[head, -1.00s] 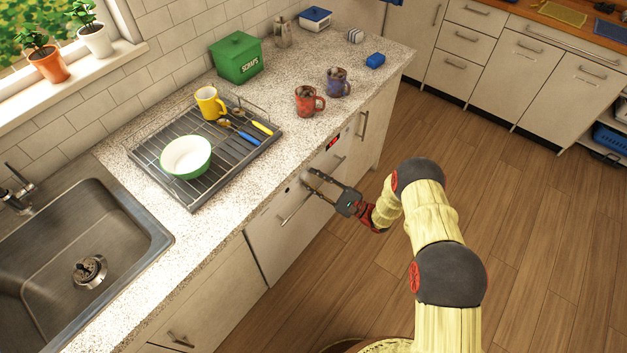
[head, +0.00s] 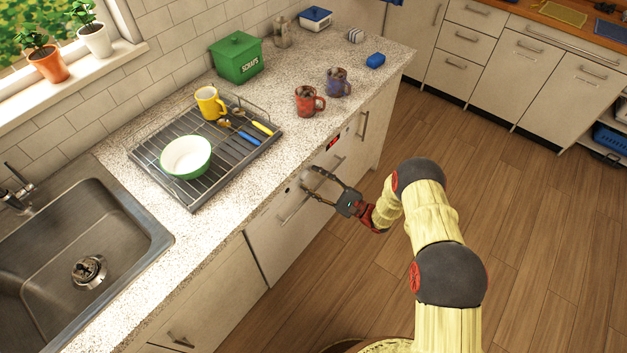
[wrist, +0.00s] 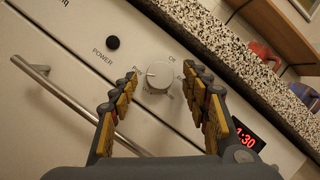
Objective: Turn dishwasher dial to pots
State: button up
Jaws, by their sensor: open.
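The dishwasher (head: 285,225) is built in under the counter, with a pale front panel. Its round white dial (wrist: 159,77) shows in the wrist view, with small labels around it; "Off" reads at its upper right, the others are too small to read surely. My gripper (wrist: 160,78) is open, with one finger on each side of the dial; I cannot tell whether the fingers touch it. In the head view my gripper (head: 318,180) reaches the panel just below the counter edge, and its fingers partly hide the dial.
A black POWER button (wrist: 113,43) and a bar handle (wrist: 75,105) lie left of the dial in the wrist view. A red display (wrist: 245,137) reads 1:30 at right. The counter edge (wrist: 235,70) overhangs close by. The floor (head: 520,230) is clear.

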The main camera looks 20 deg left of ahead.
jog(key=v, duration=1.2)
dwell(0.3)
